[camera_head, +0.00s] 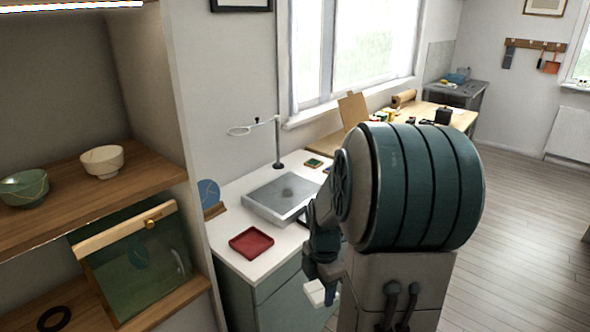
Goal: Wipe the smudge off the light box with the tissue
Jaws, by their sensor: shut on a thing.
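The light box (265,207) is a flat grey-white panel lying on the white worktop. A dark smudge (287,192) shows near the middle of its top face. My gripper (321,288) hangs low in front of the worktop's near right side, below and apart from the light box. It is shut on a small white thing that looks like the tissue (315,293). The fingertips are small and partly hidden, so the exact grip is unclear. My arm covers the light box's right edge.
A red tray (251,242) lies in front of the light box. A stand with a ring (277,145) rises behind it, and a blue disc on a stand (208,194) is at left. Shelves with bowls (102,161) stand at far left. Floor is clear at right.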

